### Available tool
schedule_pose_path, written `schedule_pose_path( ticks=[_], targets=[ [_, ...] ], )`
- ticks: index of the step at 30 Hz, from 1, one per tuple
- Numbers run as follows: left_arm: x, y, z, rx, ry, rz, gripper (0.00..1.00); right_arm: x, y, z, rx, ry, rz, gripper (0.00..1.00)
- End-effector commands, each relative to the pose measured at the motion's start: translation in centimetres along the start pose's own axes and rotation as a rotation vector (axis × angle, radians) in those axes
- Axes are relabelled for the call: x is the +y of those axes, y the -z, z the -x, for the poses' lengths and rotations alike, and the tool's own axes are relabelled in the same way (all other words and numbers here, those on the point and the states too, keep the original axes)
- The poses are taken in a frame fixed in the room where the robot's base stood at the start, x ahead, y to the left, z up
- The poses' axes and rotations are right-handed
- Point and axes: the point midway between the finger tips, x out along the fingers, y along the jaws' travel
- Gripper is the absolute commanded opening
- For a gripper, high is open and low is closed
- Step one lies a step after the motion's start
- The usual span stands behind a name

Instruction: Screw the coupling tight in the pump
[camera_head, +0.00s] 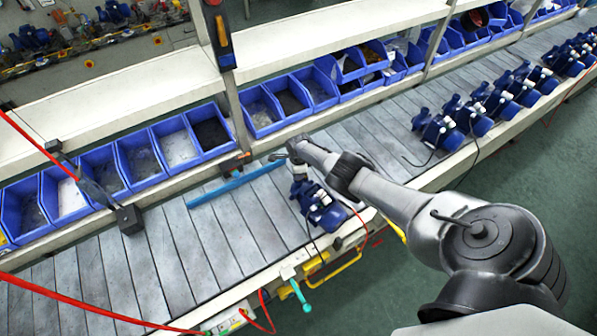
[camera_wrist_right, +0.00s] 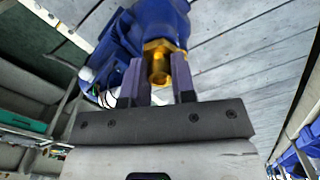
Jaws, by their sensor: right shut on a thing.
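A blue pump (camera_head: 318,207) stands on the grey slatted line in front of my right arm in the head view. In the right wrist view the same blue pump (camera_wrist_right: 150,25) fills the top middle. A brass coupling (camera_wrist_right: 160,62) with a hex collar sits against the pump body. My right gripper (camera_wrist_right: 160,85) is shut on the coupling, with one dark finger on each side of it. In the head view my right gripper (camera_head: 298,160) is at the pump's far side, small and partly hidden. How deep the thread sits cannot be told. My left gripper is not in view.
Blue bins (camera_head: 128,165) line the shelf behind the line. A blue bar (camera_head: 235,184) lies on the slats left of the pump. Several other pumps (camera_head: 480,110) stand farther right. A red hose (camera_head: 90,312) crosses the lower left. The slats (camera_head: 200,250) at left are mostly free.

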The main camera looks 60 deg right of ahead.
Motion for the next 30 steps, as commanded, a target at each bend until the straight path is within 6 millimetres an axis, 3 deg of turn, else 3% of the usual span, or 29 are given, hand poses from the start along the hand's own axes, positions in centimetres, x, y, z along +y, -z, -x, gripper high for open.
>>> schedule_pose_path(
  ticks=[2,3,9,17,24,30],
  targets=[
    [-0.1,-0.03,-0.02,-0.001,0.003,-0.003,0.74,0.02,0.01,-0.03,0.0,-0.001,0.001,0.0],
    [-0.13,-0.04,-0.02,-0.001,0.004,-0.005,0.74,0.02,0.02,-0.03,0.0,-0.001,0.002,0.26],
    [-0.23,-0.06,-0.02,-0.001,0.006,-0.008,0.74,0.0,0.01,-0.01,0.0,0.0,0.003,0.45],
    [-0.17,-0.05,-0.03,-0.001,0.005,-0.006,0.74,-0.01,0.01,-0.01,0.0,0.0,0.021,0.46],
    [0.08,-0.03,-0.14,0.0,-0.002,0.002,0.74,-0.02,-0.02,-0.01,-0.001,0.001,0.237,0.46],
    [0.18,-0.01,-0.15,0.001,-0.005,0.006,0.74,-0.02,-0.01,0.02,0.0,0.001,0.307,0.46]
  ],
)
